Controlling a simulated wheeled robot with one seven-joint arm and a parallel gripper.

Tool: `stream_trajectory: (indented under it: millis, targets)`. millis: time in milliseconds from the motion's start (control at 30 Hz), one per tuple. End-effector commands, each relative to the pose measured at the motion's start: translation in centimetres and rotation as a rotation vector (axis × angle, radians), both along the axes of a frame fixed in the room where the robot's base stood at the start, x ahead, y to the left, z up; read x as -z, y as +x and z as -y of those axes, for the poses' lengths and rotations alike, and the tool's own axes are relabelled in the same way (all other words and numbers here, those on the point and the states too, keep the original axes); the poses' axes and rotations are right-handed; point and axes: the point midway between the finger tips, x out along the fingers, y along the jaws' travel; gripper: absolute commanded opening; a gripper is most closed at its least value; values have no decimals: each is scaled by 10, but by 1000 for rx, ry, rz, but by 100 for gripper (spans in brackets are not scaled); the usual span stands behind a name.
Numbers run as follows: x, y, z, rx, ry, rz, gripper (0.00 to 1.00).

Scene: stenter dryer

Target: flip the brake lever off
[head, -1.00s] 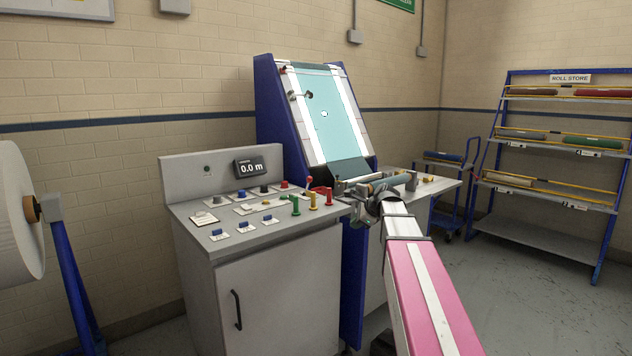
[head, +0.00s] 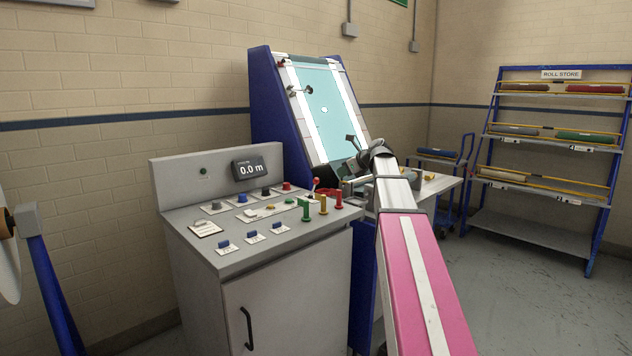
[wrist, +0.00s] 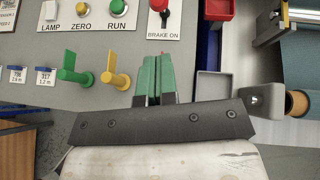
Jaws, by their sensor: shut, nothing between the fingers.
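The brake lever (head: 315,184) is a small lever with a red ball knob, near the back right of the control console. In the wrist view its red knob (wrist: 158,5) is cut by the top edge, above a white label (wrist: 163,32) reading BRAKE ON. My gripper (wrist: 152,58) has green fingertips, shut and empty, just below that label and apart from the knob. In the head view my arm reaches in from the lower right, and the fingertips are hard to make out.
The green (wrist: 72,66) and yellow (wrist: 115,78) ones lie left of my fingers in the wrist view. The display (head: 250,168) reads 0.0 m.

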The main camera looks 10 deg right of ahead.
Motion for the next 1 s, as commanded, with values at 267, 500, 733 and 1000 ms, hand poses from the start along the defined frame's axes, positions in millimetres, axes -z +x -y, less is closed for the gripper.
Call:
stream_trajectory:
  millis: [267,500,733,1000]
  targets:
    - [0,0,0,1,2,-1,0]
    - [5,6,-6,-1,1,-1,0]
    - [24,29,-28,-1,1,-1,0]
    - [46,52,-52,-2,1,-1,0]
